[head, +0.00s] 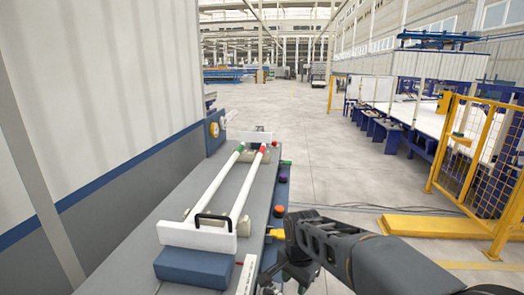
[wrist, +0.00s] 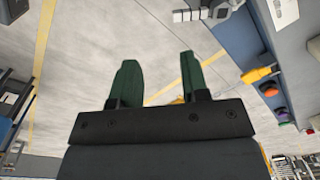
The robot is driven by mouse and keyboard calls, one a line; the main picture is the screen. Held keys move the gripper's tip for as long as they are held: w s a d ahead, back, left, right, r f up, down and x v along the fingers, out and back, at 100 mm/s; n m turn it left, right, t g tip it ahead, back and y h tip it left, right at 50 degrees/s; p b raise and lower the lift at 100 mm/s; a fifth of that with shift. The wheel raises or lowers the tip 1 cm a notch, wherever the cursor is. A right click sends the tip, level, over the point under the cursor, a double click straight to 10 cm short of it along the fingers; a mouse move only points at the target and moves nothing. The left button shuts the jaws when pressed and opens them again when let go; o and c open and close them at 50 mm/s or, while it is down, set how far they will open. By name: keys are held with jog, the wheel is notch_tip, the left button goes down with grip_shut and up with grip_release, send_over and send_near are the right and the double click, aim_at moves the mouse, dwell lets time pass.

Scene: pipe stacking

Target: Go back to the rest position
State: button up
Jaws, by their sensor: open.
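My gripper (wrist: 158,82) shows in the wrist view with its two green fingers apart and nothing between them; bare floor lies behind them. In the head view my dark arm comes in from the lower right, and its end is beside the right edge of the grey bench (head: 130,255). Two white pipes (head: 214,186) (head: 247,186) lie side by side along the bench, one with a green far end and one with a red far end. Their near ends are at a white block with a black handle (head: 197,238). My gripper is apart from the pipes.
A blue block (head: 194,268) is at the bench's near end. Coloured buttons (head: 279,211) line its right side. A wall (head: 90,90) stands on the left. A yellow fence (head: 480,160) stands on the right. The floor (head: 320,140) ahead is free.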

jog(key=s+d+r+n+t+p, duration=0.3)
jog(key=s+d+r+n+p, duration=0.2)
jog(key=s, duration=0.6)
jog(key=shift+d+r+n, duration=1.4)
jog(key=shift+r+n, duration=0.15)
jog(key=shift+n, duration=0.45)
